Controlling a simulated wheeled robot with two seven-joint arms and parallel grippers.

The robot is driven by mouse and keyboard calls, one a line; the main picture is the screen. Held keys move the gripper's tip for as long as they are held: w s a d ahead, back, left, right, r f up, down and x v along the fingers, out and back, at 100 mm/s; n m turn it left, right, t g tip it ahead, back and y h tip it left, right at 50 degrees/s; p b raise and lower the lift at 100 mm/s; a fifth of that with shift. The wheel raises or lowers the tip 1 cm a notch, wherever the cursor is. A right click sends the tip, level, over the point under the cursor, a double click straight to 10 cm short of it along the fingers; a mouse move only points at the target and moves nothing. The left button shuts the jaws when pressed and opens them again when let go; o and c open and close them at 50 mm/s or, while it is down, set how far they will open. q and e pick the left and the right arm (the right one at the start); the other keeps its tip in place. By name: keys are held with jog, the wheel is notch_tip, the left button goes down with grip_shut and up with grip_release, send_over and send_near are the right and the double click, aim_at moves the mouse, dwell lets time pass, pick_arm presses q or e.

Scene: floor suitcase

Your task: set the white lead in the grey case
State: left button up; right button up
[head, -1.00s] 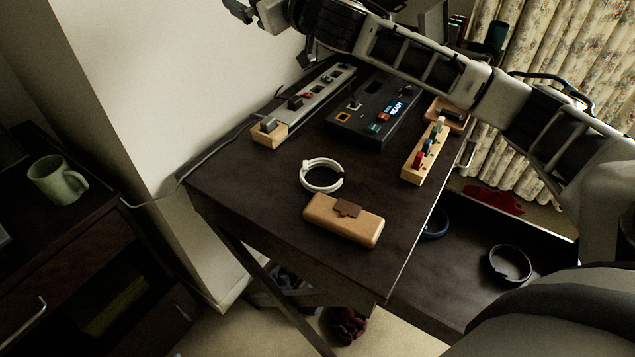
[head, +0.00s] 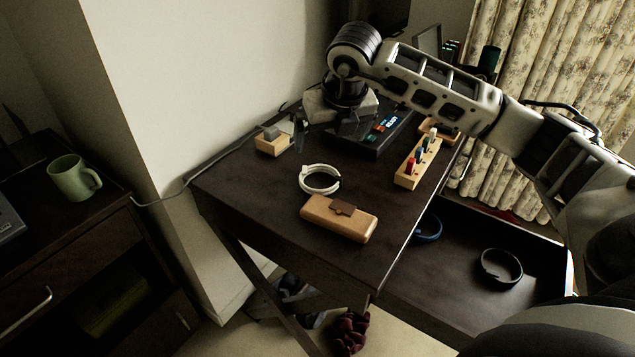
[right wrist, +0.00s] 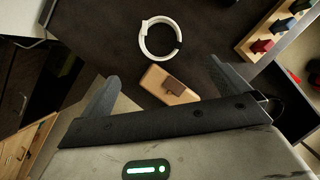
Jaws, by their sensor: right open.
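The white lead (head: 319,180) lies coiled in a ring on the dark table, with a black end piece on its right side. It also shows in the right wrist view (right wrist: 143,38), beyond my fingertips. My right gripper (head: 325,135) is open and empty, above the back of the table and behind the lead. In the right wrist view its fingers (right wrist: 165,86) are spread wide, with the lead apart from them. I cannot make out a grey case for certain; some greyish things (head: 292,287) show on the floor, partly hidden by the table. My left gripper is not in view.
A tan case (head: 336,218) with a brown clasp lies just in front of the lead. A wooden peg block (head: 408,178) and a black device (head: 372,143) stand behind. Black (head: 501,267) and blue (head: 428,229) coils lie lower right. A dark red thing (head: 350,332) is on the floor.

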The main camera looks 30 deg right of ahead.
aim_at(318, 181)
jog(key=x, duration=1.5)
jog(key=shift+w+d+f, duration=0.1)
jog(key=shift+w+f, duration=0.05)
jog(key=shift+f, duration=0.05)
jog(key=c, duration=1.1)
jog(key=shift+o, duration=0.2)
jog(key=shift+r, duration=0.2)
